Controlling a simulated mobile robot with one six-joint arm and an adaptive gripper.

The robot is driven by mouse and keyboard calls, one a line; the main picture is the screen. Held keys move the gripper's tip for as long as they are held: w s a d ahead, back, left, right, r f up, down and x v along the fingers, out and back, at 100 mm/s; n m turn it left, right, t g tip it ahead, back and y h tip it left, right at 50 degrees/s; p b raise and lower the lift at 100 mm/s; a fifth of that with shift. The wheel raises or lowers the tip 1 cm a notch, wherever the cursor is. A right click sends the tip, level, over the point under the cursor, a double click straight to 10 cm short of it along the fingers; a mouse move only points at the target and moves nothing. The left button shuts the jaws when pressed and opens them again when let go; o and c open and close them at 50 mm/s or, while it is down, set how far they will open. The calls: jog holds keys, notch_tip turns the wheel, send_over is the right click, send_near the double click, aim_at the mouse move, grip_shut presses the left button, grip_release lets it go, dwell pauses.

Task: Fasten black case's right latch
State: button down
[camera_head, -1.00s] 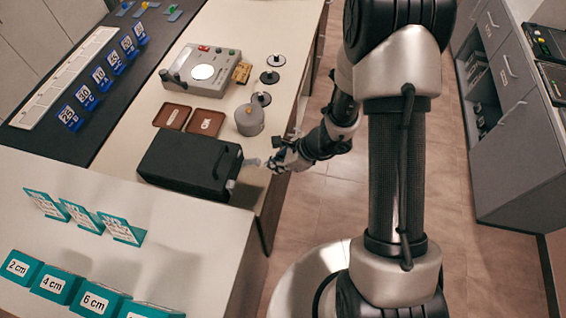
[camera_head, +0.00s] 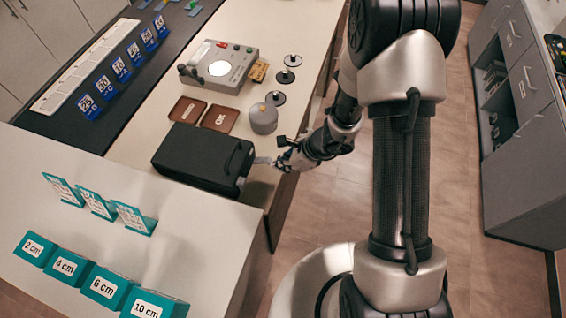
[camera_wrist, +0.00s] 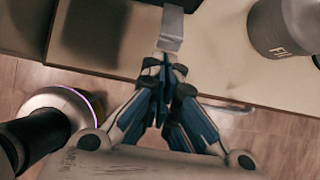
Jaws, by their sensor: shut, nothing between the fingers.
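The black case (camera_head: 200,157) lies on the pale counter, its lid down and its front end facing right. A light grey latch (camera_head: 262,160) sticks out from the far corner of that front end. The same latch (camera_wrist: 171,28) shows as a grey metal plate at the top of the wrist view. A second pale latch (camera_head: 240,181) shows at the near corner. My gripper (camera_wrist: 163,66) is shut and empty, its blue-grey fingertips at the latch's outer end. In the head view, my gripper (camera_head: 273,162) is beside the case's front; contact cannot be told.
A grey cylindrical weight (camera_head: 263,118) stands on the counter just behind the latch; it is at upper right in the wrist view (camera_wrist: 285,28). Two brown trays (camera_head: 220,119) lie behind the case. Teal signs (camera_head: 133,217) stand in front. The floor to the right is open.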

aim_at(267, 160)
jog(key=shift+a+r+h+p, duration=0.15)
jog(key=shift+r+h+p, duration=0.35)
jog(key=shift+p, duration=0.6)
jog(key=p, duration=0.2)
jog(key=r+h+p, duration=0.1)
jog(key=shift+w+a+r+g+p, duration=0.1)
jog(key=shift+a+r+g+p, duration=0.15)
jog(key=shift+g+p, duration=0.15)
jog(key=p, duration=0.1)
jog(key=r+h+p, duration=0.1)
jog(key=p, duration=0.1)
jog(key=shift+w+a, duration=0.1)
jog(key=shift+a, duration=0.2)
jog(key=shift+w+a+r+p, duration=0.15)
jog(key=shift+a+r+p, duration=0.2)
jog(key=shift+p, duration=0.9)
jog(key=shift+w+a+r+p, duration=0.3)
jog(key=shift+a+r+p, duration=0.4)
jog(key=shift+p, duration=0.2)
jog(key=shift+f, duration=0.2)
jog(key=shift+r, duration=0.15)
jog(key=shift+r+p, duration=0.55)
jog(key=shift+r, duration=0.15)
